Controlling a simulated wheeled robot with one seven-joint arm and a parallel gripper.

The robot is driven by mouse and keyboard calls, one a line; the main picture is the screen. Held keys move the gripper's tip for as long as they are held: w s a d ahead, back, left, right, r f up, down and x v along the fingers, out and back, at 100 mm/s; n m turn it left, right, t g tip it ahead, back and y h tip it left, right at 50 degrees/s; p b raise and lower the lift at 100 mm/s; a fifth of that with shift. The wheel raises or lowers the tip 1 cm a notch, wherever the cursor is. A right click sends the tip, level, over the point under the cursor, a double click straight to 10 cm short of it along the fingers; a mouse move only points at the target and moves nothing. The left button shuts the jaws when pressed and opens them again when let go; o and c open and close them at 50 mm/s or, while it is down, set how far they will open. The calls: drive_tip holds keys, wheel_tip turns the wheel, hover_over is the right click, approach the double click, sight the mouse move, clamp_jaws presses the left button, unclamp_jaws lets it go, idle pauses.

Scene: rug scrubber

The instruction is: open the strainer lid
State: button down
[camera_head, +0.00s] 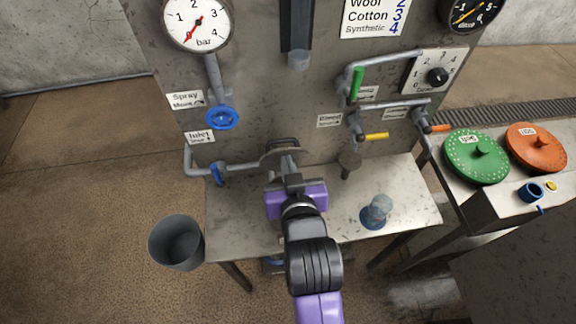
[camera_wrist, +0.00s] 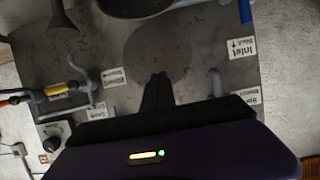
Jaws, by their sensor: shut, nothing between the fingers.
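A grey round disc with a bar handle, which looks like the strainer lid (camera_head: 270,158), is at the panel's foot above the metal table. My gripper covers much of it, so I cannot tell how far it is open. In the wrist view a dark round rim (camera_wrist: 135,8) is cut off at the top edge; I cannot tell if it is the lid or the strainer body. My gripper (camera_head: 287,158) is shut and empty, in front of or over the disc. In the wrist view its fingers (camera_wrist: 158,82) are together, pointing at the panel; contact with the disc cannot be told.
A blue inlet handle (camera_head: 216,174) and pipe lie left of the disc, a grey funnel-like piece (camera_head: 348,164) to its right. A clear blue-based vessel (camera_head: 377,211) stands on the table (camera_head: 235,226). A dark bucket (camera_head: 177,243) stands left. Green and yellow valve handles project from the panel.

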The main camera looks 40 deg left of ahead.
sight(285, 150)
drive_tip(key=shift+w+a+r, duration=0.15)
drive_tip(key=shift+w+a, duration=0.55)
drive_tip(key=shift+a, duration=0.15)
drive_tip(key=shift+w+a+r, duration=0.15)
drive_tip(key=shift+w+a, duration=0.55)
drive_tip(key=shift+a, duration=0.1)
drive_tip(key=shift+s+d+r+p, duration=0.2)
drive_tip(key=shift+s+d+p, duration=0.1)
drive_tip(key=shift+d, duration=0.1)
drive_tip(key=f+p+v, duration=0.1)
drive_tip(key=p+v, duration=0.3)
drive_tip(key=v, duration=0.5)
drive_tip(key=shift+s+d+f, duration=0.2)
drive_tip(key=shift+d+f, duration=0.1)
drive_tip(key=shift+f, duration=0.05)
